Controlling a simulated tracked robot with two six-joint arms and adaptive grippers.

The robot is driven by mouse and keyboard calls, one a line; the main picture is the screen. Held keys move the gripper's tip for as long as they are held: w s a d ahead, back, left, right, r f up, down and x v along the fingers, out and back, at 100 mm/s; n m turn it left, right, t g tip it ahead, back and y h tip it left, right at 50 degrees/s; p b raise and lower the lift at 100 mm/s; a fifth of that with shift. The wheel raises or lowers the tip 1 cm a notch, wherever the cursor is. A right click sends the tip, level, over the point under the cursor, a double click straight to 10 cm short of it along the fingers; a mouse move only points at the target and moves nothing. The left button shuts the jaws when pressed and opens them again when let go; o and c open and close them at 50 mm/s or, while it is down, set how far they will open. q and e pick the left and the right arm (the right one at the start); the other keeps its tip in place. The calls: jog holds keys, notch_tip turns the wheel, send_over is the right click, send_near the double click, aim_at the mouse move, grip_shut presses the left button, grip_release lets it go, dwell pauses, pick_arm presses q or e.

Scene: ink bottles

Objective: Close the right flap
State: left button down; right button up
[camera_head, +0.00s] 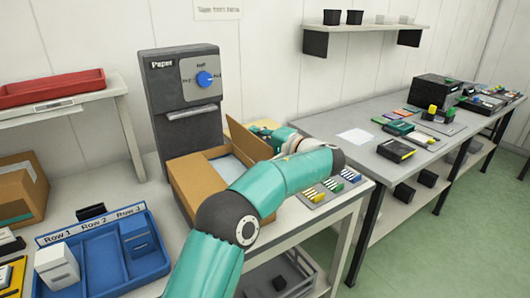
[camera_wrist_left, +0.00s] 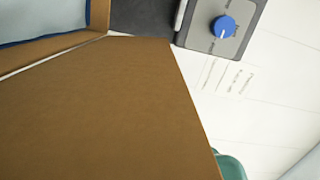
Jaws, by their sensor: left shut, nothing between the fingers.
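An open cardboard box (camera_head: 193,183) stands on the table in front of the grey paper machine. Its right flap (camera_head: 247,139) stands raised and tilted on the box's right side. In the left wrist view the flap (camera_wrist_left: 105,110) fills most of the picture, and a strip of the pale box inside (camera_wrist_left: 40,18) shows at the top left. My left gripper (camera_head: 264,127) is shut and empty, just to the right of the flap, on its outer side. The flap partly hides the fingers, so I cannot tell whether they touch it. My right gripper is not in view.
The paper machine (camera_head: 181,95) with a blue knob stands directly behind the box. A blue row tray (camera_head: 150,265) stands at the front left. A grey panel with coloured strips (camera_head: 343,197) lies right of the box. My left arm crosses in front of the box.

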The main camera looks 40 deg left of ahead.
pick_arm(q)
jog(key=s+a+f+n+h+b, duration=0.1)
jog(key=s+n+b, duration=0.2)
jog(key=b, duration=0.5)
jog(key=s+a+f+n+t+h+b, duration=0.1)
jog(key=s+n+b, duration=0.3)
jog(key=b, duration=0.5)
jog(key=shift+a+f+n, duration=0.45)
jog(key=shift+f+n, duration=0.05)
jog(key=shift+n, duration=0.3)
jog(key=shift+r, duration=0.1)
